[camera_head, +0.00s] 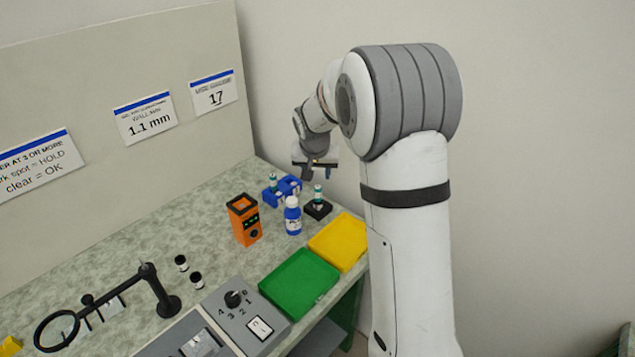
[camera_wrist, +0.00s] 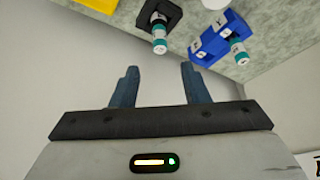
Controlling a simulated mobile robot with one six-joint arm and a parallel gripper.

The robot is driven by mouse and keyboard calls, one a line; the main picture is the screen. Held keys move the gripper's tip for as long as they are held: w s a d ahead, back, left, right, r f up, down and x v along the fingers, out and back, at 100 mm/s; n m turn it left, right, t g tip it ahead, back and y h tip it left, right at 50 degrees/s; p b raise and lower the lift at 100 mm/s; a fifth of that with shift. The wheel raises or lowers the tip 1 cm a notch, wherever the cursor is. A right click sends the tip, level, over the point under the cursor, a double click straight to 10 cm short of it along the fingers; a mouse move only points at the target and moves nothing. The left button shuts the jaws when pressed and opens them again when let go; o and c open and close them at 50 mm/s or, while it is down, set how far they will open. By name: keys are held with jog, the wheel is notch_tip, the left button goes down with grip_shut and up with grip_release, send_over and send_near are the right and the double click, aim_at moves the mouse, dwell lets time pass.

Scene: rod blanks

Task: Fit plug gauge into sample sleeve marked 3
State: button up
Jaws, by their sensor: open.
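A white and teal cylindrical piece (camera_head: 318,194) stands upright in a black square holder (camera_head: 318,210) at the back right of the bench. The piece also shows in the wrist view (camera_wrist: 159,32). A similar white and teal piece (camera_wrist: 238,50) stands at a blue block (camera_wrist: 211,46) beside it. I cannot tell which piece is the plug gauge. The blue block carries small white labels, too small to read; no mark 3 is legible on a sleeve. My gripper (camera_wrist: 160,70) is open and empty, above and apart from the black holder.
A blue bottle with a white cap (camera_head: 293,217) stands near the black holder. An orange device (camera_head: 244,220), green tray (camera_head: 300,282), yellow tray (camera_head: 339,241) and grey dial box (camera_head: 243,316) stand nearer. Two small black cylinders (camera_head: 188,271) stand beside a magnifier (camera_head: 155,285). Back-left bench is clear.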

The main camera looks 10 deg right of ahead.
jog(key=s+r+n, duration=0.1)
jog(key=s+r, duration=0.3)
jog(key=s, duration=0.4)
jog(key=s+r, duration=0.4)
jog(key=s, duration=0.4)
jog(key=s+f+n+g+y, duration=0.1)
jog(key=s+n, duration=0.1)
jog(key=s, duration=1.6)
jog(key=shift+s+a+n+g, duration=0.2)
jog(key=shift+s+n+g, duration=0.1)
jog(key=shift+s, duration=0.05)
